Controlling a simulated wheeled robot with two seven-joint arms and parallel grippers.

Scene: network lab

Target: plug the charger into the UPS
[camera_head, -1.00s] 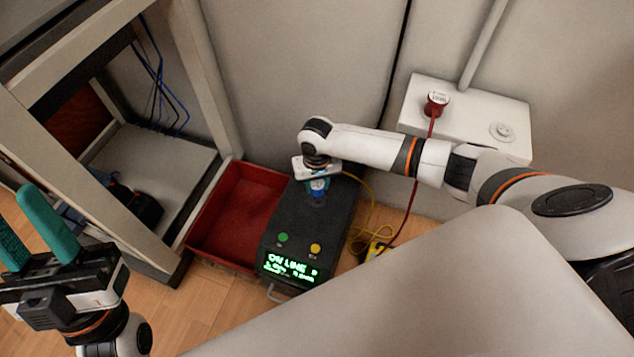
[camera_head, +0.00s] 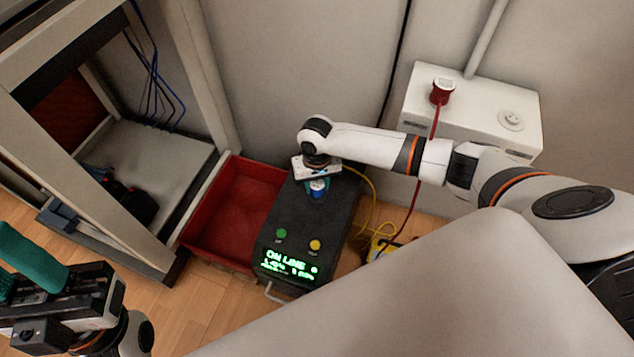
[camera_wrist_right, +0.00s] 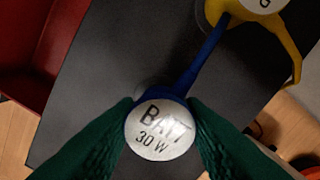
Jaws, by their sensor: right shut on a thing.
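The UPS (camera_head: 304,225) is a black box on the floor with a lit green display, a green button and a yellow button. The charger, a blue plug with a white cap reading BATT 30 W (camera_wrist_right: 160,130), is between the green fingers of my right gripper (camera_wrist_right: 160,118). In the head view my right gripper (camera_head: 318,181) is over the UPS top, with the blue charger (camera_head: 318,190) under it. A blue cord runs from the charger. The charger hides its underside, so I cannot tell whether it is seated. My left gripper (camera_head: 22,272) is open and empty at lower left.
A yellow plug (camera_wrist_right: 285,40) is on the far part of the UPS, with a yellow cable (camera_head: 372,205). A red bin (camera_head: 222,245) stands close left of the UPS, beside an open rack (camera_head: 190,205). A white outlet box (camera_head: 470,125) holds a red plug (camera_head: 441,91).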

